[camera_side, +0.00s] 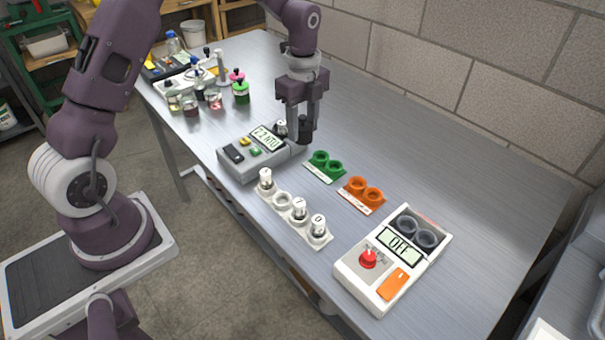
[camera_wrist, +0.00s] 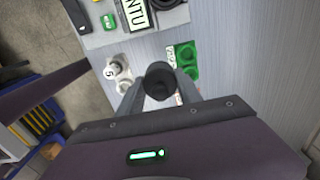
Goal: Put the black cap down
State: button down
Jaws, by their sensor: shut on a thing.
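My gripper (camera_side: 302,138) is shut on the black cap (camera_wrist: 160,78), a dark round piece seen between the two fingers in the wrist view. In the side view the fingers hide most of it. My gripper points down close to the right end of the grey meter (camera_side: 233,170), whose display reads in NTU. The meter's well area (camera_side: 281,128) is partly behind my fingers, with a dark ring and what looks like a white-topped vial there. In the wrist view the meter (camera_wrist: 95,40) lies at the upper left, apart from the cap.
A white rack (camera_side: 282,203) with several vials stands in front of the meter. Green holders (camera_side: 324,166) and orange holders (camera_side: 361,194) lie to the right, then a white device (camera_side: 391,262) reading "Off". Bottles (camera_side: 215,101) crowd the far end. The bench toward the wall (camera_side: 420,150) is clear.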

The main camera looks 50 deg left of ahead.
jog(key=d+f, duration=0.1)
jog(key=f, duration=0.2)
jog(key=s+d+f, duration=0.1)
jog(key=f, duration=0.3)
jog(key=s+d+f, duration=0.1)
jog(key=f, duration=0.3)
jog(key=shift+s+d+f, duration=0.15)
jog(key=shift+d, duration=0.1)
jog(key=c, duration=0.8)
grip_release()
notch_tip(320, 180, up, 12)
jog(key=s+d+r+n+t, duration=0.2)
jog(key=s+r+n, duration=0.6)
jog(key=r, duration=0.6)
jog(key=s+d+r+n+t, duration=0.1)
jog(key=s+n, duration=0.2)
jog(key=s, duration=0.3)
jog(key=s+r+n+t, duration=0.1)
jog(key=s+n, duration=0.2)
jog(key=s, duration=0.3)
jog(key=s+d+r+n+t, duration=0.1)
jog(key=s+n, duration=0.3)
jog(key=s, duration=0.2)
jog(key=shift+s+d+r+t, duration=0.1)
jog(key=shift+d+r+t, duration=0.2)
jog(key=shift+d+r, duration=0.05)
